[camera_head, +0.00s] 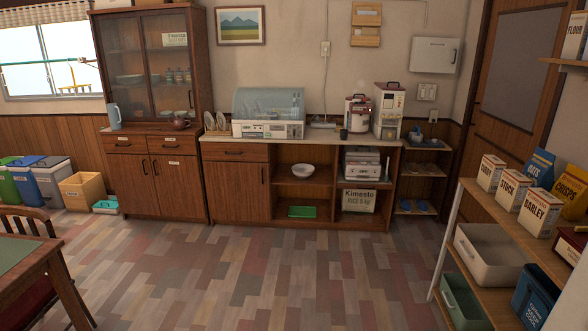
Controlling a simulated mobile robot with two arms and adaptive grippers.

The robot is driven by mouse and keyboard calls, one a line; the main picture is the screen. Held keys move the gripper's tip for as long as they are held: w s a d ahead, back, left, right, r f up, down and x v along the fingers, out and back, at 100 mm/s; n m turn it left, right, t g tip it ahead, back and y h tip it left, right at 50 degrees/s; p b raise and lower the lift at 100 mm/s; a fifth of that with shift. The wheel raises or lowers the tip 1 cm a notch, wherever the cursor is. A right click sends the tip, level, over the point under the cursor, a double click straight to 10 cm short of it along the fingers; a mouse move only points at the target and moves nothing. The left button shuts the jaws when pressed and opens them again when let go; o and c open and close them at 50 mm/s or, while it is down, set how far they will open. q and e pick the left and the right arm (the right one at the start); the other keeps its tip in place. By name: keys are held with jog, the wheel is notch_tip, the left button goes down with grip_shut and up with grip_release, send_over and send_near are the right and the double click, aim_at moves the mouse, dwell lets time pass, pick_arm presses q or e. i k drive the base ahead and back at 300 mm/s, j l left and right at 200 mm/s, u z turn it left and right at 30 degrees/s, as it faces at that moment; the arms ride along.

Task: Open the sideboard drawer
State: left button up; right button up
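A low wooden sideboard (237,188) stands against the far wall, with a pale countertop. Its one drawer (222,153) is at the upper left, has a dark handle and looks shut. To its left stands a tall wooden cupboard (181,191) with glass doors above. The cupboard has a left drawer (120,144) and a right drawer (185,145) at mid height, and both look shut. Neither of my grippers is in view.
The plank floor (270,275) in front of the sideboard is clear. A table (22,256) and chair (65,280) are at the left. A shelf (481,207) with several boxes is at the right. A dish dryer (268,112) stands on the countertop. Bins (52,178) stand at the left wall.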

aim_at(211, 151)
jog(key=i+z, duration=0.1)
jog(key=i, duration=1.7)
jog(key=i+u, duration=0.2)
jog(key=i, duration=0.7)
jog(key=i+l+u, duration=0.15)
jog(key=i, duration=0.75)
